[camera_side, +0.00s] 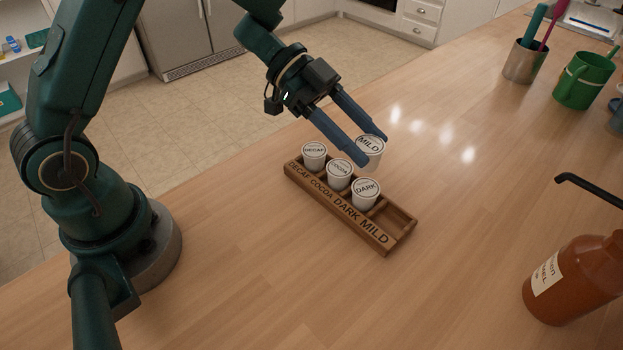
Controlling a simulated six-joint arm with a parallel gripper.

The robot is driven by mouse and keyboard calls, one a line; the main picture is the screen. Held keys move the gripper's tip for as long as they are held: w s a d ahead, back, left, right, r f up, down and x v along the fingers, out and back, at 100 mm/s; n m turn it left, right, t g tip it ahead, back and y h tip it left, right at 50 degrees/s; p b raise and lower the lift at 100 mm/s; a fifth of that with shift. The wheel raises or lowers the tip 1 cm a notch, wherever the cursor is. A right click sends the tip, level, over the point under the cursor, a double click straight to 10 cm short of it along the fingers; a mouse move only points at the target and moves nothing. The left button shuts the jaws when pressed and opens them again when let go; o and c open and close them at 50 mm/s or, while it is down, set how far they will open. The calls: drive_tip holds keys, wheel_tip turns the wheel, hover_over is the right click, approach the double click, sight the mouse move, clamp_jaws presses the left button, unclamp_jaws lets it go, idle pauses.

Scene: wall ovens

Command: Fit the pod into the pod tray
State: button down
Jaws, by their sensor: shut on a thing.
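The pod (371,148) is a white cup with a lid marked MILD. My gripper (372,147) is shut on it and holds it above and behind the tray, apart from it. The wooden pod tray (374,241) lies on the counter, with DECAF, COCOA, DARK and MILD lettered along its front. White pods marked DECAF (314,155), COCOA (340,174) and DARK (366,193) stand in their matching compartments. The MILD compartment (396,221) at the right end is empty.
A brown bottle (577,283) with a black spout stands at the right. A metal utensil cup (526,62) and a green mug (583,82) stand at the back right. The wooden counter (270,262) is clear around the tray.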

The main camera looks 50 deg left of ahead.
drive_tip(key=x, duration=0.2)
drive_tip(key=s+x, duration=0.1)
drive_tip(key=x, duration=0.4)
drive_tip(key=shift+s+d+f, duration=0.2)
drive_tip(key=shift+s+f, duration=0.05)
drive_tip(key=shift+f, duration=2.05)
drive_tip(key=shift+f, duration=0.1)
drive_tip(key=shift+c, duration=1.4)
unclamp_jaws()
